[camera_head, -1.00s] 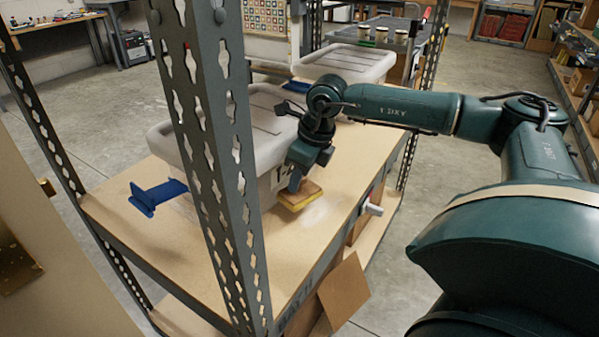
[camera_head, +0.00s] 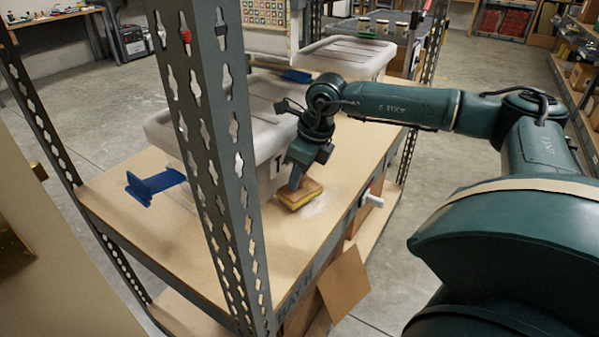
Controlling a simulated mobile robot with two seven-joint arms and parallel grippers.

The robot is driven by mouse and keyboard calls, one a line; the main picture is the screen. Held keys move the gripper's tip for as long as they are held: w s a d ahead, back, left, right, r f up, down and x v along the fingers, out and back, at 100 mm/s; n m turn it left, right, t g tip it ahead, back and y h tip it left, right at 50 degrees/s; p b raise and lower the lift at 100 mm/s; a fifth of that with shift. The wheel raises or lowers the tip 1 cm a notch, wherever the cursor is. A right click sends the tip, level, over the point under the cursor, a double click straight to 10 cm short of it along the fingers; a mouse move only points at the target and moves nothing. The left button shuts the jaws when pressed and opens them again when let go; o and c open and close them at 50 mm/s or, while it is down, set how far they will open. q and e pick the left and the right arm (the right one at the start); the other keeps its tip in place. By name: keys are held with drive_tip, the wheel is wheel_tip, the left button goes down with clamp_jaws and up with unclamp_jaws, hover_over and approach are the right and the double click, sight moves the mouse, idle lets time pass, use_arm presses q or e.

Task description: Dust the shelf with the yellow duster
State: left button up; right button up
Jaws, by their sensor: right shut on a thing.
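The yellow duster (camera_head: 300,197), a block with a brown top and yellow lower part, rests on or just above the wooden shelf (camera_head: 245,250). My right gripper (camera_head: 294,183) is shut on the duster from above; its fingertips are partly hidden. A pale dusty patch (camera_head: 322,205) shows on the board just right of the duster. My left gripper is not in view.
A grey lidded tub (camera_head: 270,120) stands on the shelf close behind the duster, with a second tub (camera_head: 350,55) farther back. A blue bracket-like object (camera_head: 155,184) lies at left. A slotted metal upright (camera_head: 215,150) blocks part of the view.

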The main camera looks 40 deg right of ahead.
drive_tip(key=shift+f+b, duration=0.45)
drive_tip(key=shift+f, duration=0.15)
